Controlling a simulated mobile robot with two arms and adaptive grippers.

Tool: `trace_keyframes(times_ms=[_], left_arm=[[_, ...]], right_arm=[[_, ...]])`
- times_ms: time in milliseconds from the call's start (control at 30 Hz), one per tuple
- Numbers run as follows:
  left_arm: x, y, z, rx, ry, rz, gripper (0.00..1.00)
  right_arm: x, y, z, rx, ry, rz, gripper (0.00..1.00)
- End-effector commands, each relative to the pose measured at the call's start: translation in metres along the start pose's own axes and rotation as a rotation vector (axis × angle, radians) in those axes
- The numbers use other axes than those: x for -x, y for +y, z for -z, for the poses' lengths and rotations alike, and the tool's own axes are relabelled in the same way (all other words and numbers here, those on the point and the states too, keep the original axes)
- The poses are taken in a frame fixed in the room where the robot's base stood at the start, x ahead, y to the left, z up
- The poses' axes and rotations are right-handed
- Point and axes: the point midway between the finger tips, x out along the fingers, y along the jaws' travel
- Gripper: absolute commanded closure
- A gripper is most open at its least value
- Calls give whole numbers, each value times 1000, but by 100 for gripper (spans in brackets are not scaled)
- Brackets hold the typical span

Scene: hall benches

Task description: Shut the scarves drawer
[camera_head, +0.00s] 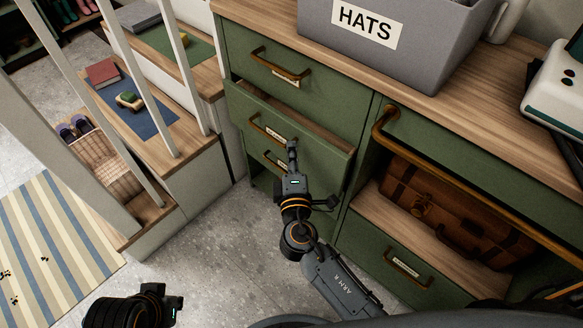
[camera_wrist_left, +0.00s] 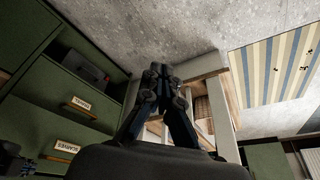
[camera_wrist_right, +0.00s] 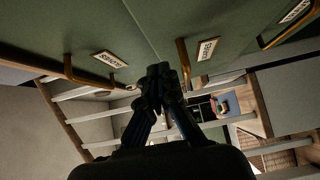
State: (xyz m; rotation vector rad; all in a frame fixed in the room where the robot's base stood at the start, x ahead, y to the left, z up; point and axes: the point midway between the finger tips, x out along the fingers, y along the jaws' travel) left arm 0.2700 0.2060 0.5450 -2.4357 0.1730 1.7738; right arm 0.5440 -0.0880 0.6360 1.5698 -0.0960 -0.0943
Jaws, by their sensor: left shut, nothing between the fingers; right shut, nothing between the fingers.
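The scarves drawer (camera_head: 322,145) looks like the green one pulled partly out under the top drawer, with its wooden inside edge showing. Its label is too small to read in the head view. A label (camera_wrist_left: 67,147) that seems to read SCARVES shows in the left wrist view. My right gripper (camera_head: 292,147) is shut and empty just in front of the drawer front, near its brass handle (camera_head: 267,130); I cannot tell whether it touches. My left gripper (camera_wrist_left: 160,72) is shut and empty, off to the left over the floor, away from the drawers.
The top drawer (camera_head: 240,50) is closed. A grey HATS bin (camera_head: 420,68) stands on the wooden counter. A brown suitcase (camera_head: 455,215) lies in the open shelf at right. White slats and a bench (camera_head: 185,160) stand at left. Bare grey floor (camera_head: 220,240) lies between.

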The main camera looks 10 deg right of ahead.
Motion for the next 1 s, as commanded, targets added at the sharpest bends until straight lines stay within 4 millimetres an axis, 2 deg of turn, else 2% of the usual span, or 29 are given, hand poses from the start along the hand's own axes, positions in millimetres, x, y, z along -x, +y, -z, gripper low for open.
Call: trace_keyframes(times_ms=[33,200,700,1000], left_arm=[[0,0,0,-1,-2,0,100],[-5,0,0,-1,-5,0,100],[-11,0,-1,-2,-9,0,100],[-3,0,2,-2,3,0,100]], right_arm=[[-6,0,-9,5,-3,0,100],[-17,-1,-21,4,-3,1,100],[-23,-1,-27,3,-2,1,100],[-52,-1,-56,2,-4,1,100]])
